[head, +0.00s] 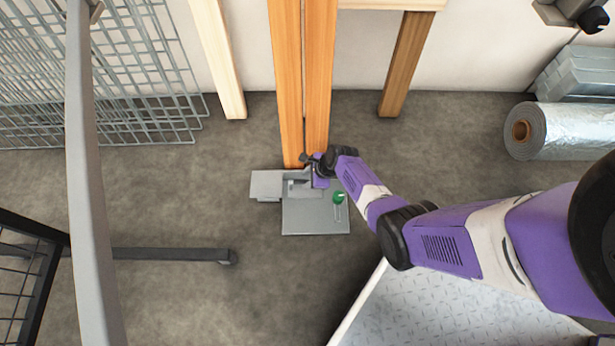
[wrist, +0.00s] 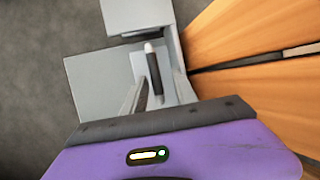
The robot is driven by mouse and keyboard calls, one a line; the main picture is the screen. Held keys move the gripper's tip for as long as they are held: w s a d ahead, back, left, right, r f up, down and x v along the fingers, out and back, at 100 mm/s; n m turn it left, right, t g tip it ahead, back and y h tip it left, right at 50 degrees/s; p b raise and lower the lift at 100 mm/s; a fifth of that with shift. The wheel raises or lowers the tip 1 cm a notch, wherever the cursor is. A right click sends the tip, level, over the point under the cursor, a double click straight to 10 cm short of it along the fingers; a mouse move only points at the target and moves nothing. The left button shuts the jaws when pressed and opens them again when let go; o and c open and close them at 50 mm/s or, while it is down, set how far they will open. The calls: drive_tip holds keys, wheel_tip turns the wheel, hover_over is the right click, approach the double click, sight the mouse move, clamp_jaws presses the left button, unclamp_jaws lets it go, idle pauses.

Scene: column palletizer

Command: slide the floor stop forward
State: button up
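The floor stop's grey metal assembly (head: 315,217) lies on the floor at the foot of two orange wooden posts. My gripper (head: 310,166) is low over the assembly, beside the foot of the posts. In the wrist view, a dark upright handle with a pale tip (wrist: 153,70) stands between my gripper's spread fingers (wrist: 160,88). I see no clear contact on both sides of it. The grey plate (wrist: 95,78) and a pale block (wrist: 137,15) also show there.
The orange wooden posts (head: 304,80) rise right behind the assembly. A foil roll (head: 565,130) lies at right, wire mesh panels (head: 100,75) lean at left. A dark floor bar (head: 170,254) is at lower left. Floor between bar and assembly is clear.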

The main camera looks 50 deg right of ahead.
drive_tip(key=p+v, duration=0.5)
drive_tip(key=v, duration=0.2)
drive_tip(key=shift+s+r+p, duration=0.2)
drive_tip(key=shift+r+p, duration=0.15)
idle(0.4)
